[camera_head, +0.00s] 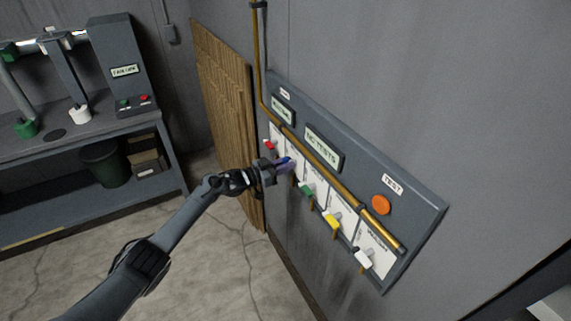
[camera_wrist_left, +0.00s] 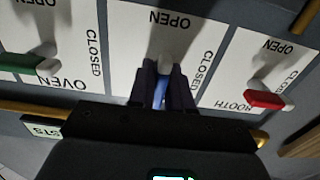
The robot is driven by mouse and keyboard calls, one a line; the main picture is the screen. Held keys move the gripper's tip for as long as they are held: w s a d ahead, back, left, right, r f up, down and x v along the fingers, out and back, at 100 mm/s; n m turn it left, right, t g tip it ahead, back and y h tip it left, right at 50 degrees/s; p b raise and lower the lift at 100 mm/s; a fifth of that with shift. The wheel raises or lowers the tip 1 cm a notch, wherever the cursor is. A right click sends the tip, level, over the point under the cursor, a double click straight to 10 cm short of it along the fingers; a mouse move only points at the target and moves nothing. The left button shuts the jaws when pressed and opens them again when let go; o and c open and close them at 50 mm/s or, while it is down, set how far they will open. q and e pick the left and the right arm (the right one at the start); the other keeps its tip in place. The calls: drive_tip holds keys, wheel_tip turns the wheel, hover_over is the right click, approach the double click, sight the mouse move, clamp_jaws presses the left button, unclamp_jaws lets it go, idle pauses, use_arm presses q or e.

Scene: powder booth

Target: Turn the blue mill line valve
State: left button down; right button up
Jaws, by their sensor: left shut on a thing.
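The blue valve handle (camera_head: 286,161) is on the wall panel (camera_head: 418,226), between the red handle (camera_head: 268,145) and the green handle (camera_head: 307,190). My left gripper (camera_head: 281,166) is shut on it. In the left wrist view, the two dark fingers of the left gripper (camera_wrist_left: 163,90) close around the blue handle (camera_wrist_left: 160,92), hiding most of it. The handle runs up and down the picture there, below a grey pivot and the word OPEN. Its label name is hidden by my gripper. My right gripper is out of view.
A yellow handle (camera_head: 331,221) and a white handle (camera_head: 362,258) follow along the panel. A brass pipe (camera_head: 325,175) crosses above the handles, and an orange button (camera_head: 380,204) sits under TEST. A workbench (camera_head: 90,132) stands at the left.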

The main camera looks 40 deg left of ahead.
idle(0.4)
use_arm(q)
drive_tip(key=c, duration=1.2)
unclamp_jaws()
drive_tip(key=shift+o, duration=0.2)
drive_tip(key=shift+s, duration=0.15)
drive_tip(key=p+v, duration=0.2)
drive_tip(key=v, duration=0.8)
drive_tip(key=shift+s, duration=0.3)
drive_tip(key=shift+a, duration=0.15)
